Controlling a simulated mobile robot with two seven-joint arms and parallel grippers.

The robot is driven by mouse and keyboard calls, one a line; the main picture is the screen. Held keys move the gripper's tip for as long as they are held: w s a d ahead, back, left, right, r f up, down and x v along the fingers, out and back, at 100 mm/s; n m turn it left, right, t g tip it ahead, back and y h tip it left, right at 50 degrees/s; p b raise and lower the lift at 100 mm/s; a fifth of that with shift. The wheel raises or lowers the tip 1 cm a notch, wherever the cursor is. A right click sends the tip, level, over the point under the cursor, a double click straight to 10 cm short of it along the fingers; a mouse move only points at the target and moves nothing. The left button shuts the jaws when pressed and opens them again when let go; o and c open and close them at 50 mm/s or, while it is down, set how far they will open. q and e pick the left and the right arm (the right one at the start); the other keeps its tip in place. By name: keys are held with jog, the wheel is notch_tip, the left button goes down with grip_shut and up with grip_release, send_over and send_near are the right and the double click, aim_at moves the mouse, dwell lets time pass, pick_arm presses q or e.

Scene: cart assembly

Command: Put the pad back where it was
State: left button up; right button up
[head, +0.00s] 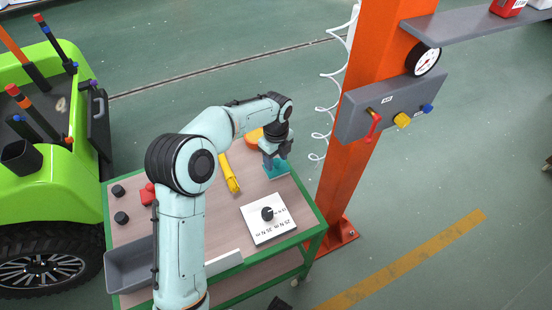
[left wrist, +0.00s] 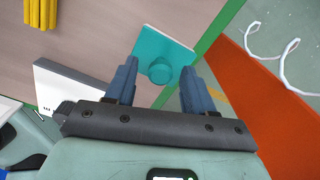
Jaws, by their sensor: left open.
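The pad is a teal square plate with a round knob on top (left wrist: 170,48). It lies on the work table near the table's right edge, and in the head view it shows partly under my gripper (head: 279,171). My left gripper (head: 273,158) is open above the pad, pointing down. In the left wrist view its two blue-grey fingers (left wrist: 160,80) stand on either side of the knob, with gaps visible. Whether the fingers touch the pad's plate I cannot tell. My right gripper is not in view.
A white board (head: 256,229) with a black knob and yellow rods (head: 229,173) lie on the green-edged table. A grey bin (head: 129,268) sits at its front left. An orange post (head: 352,130) with a gauge stands at right; a green vehicle (head: 50,150) stands at left.

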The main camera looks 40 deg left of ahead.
aim_at(276, 161)
pick_arm(q)
notch_tip(276, 161, up, 12)
jog(key=p, duration=0.1)
jog(key=shift+f+p, duration=0.25)
jog(key=shift+p, duration=0.15)
dwell(0.3)
